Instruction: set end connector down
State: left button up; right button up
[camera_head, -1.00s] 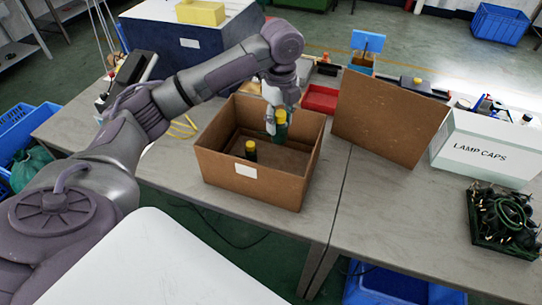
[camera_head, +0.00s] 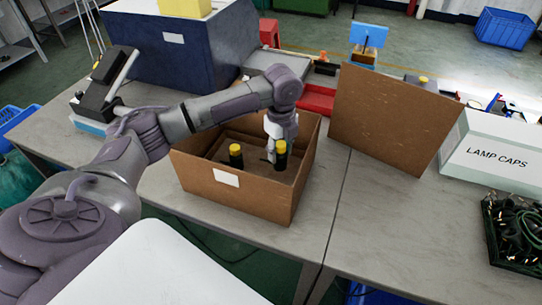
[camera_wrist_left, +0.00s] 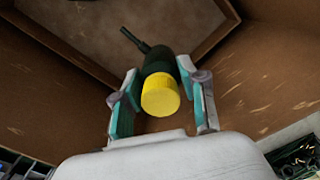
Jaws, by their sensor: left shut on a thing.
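An end connector (camera_head: 281,162), dark with a yellow cap, stands upright inside the open cardboard box (camera_head: 250,200). My left gripper (camera_head: 272,154) reaches down into the box and is shut on this connector. In the left wrist view the connector (camera_wrist_left: 160,75) is between the two teal-and-grey fingers, its yellow end facing the camera. I cannot tell whether its lower end touches the box floor. A second end connector (camera_head: 236,157) with a yellow cap stands in the box to the left of the held one. My right gripper is not in view.
The box walls rise close around the gripper. A brown cardboard panel (camera_head: 385,120) stands to the right of the box. A red tray (camera_head: 318,100) lies behind it. A white "LAMP CAPS" box (camera_head: 490,155) and a dark crate of cables (camera_head: 515,235) are at the right.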

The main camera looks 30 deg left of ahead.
aim_at(279, 166)
pick_arm(q)
jog(key=shift+f, duration=3.15)
jog(key=o, duration=1.3)
jog(key=shift+f, duration=0.15)
jog(key=shift+c, duration=0.2)
notch_tip(279, 166, up, 12)
jog(key=shift+r+b, duration=0.2)
jog(key=shift+b, duration=0.1)
